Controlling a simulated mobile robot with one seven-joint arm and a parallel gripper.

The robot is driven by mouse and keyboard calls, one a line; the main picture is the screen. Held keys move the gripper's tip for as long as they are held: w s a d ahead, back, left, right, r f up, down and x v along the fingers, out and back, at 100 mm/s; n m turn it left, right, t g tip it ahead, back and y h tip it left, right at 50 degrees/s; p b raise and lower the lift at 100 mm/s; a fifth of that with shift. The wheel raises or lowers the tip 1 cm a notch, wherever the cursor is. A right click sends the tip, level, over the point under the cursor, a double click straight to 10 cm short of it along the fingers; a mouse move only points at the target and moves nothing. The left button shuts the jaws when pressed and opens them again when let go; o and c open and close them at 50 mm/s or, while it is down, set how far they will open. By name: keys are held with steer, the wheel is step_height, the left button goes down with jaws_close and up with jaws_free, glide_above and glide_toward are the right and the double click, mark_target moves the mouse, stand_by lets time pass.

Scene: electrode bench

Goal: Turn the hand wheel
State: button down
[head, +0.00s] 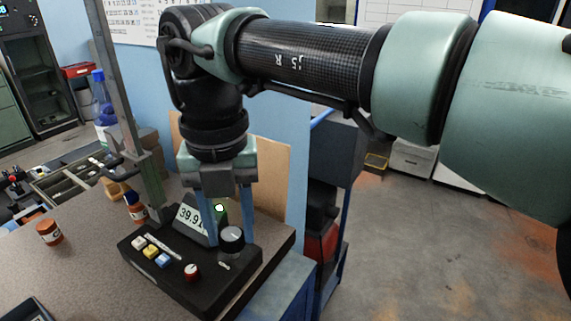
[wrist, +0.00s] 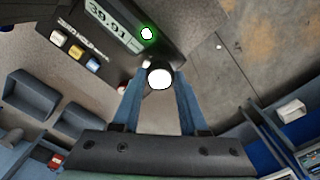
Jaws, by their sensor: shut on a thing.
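The hand wheel (head: 231,240) looks like a dark round knob with a grey top, at the front right of a black instrument box (head: 170,281). In the wrist view its top shows as a bright white disc (wrist: 159,76). My gripper (head: 231,236) points down over the box, with one blue finger on each side of the wheel. In the wrist view the fingertips (wrist: 160,80) flank the disc, and the gripper is shut on it. The display (head: 190,217) reads about 39.91, and a lamp (head: 219,208) beside it glows green.
White, yellow (head: 150,252) and blue buttons and a red knob (head: 191,271) sit on the box left of the wheel. A brown jar (head: 49,233) stands on the bench at left. A grey post (head: 121,100) rises behind. The bench edge is close on the right.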

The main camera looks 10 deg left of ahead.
mark_target(231, 234)
steer(key=shift+r+m, duration=0.1)
steer(key=shift+m, duration=0.3)
steer(key=shift+c, duration=2.2)
jaws_free()
step_height(231, 234, up, 13)
steer(key=p, duration=1)
